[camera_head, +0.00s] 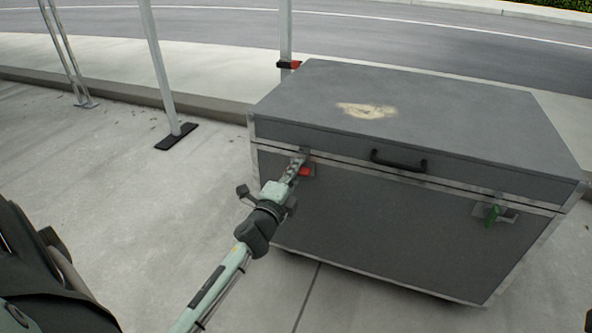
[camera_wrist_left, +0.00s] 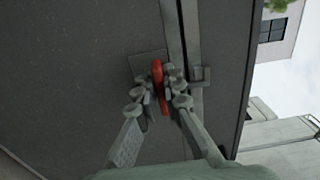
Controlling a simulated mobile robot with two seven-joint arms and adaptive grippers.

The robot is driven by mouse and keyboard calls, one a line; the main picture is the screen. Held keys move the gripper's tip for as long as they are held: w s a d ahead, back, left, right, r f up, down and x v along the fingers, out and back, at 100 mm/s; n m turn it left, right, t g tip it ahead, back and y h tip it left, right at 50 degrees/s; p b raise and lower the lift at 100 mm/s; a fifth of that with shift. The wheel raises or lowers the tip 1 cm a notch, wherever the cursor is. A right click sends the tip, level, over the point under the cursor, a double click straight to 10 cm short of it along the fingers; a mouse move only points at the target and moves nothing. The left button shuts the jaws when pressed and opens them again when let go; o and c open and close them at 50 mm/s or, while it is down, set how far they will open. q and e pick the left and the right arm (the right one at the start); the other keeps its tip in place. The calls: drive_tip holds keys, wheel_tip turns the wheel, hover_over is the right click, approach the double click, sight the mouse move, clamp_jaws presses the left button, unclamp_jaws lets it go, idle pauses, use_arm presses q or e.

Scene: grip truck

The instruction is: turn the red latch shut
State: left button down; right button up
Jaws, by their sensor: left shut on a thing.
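The red latch (camera_head: 304,172) is on the front of a grey case (camera_head: 370,220), at the left just below the lid seam. My left gripper (camera_head: 297,170) reaches it from the front and partly hides it in the head view. In the left wrist view the red latch (camera_wrist_left: 158,80) stands between the two fingers of my left gripper (camera_wrist_left: 160,94), which is shut on it. A metal catch plate (camera_wrist_left: 200,75) sits beside it, across the seam.
A black handle (camera_head: 398,161) is on the lid's front edge. A pole (camera_head: 160,70) with a dark foot stands on the pavement at left.

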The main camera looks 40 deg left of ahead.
use_arm(q)
drive_tip(key=c, duration=1.6)
unclamp_jaws()
drive_tip(key=shift+c, duration=0.2)
drive_tip(key=v, duration=1.2)
drive_tip(key=shift+d, duration=0.1)
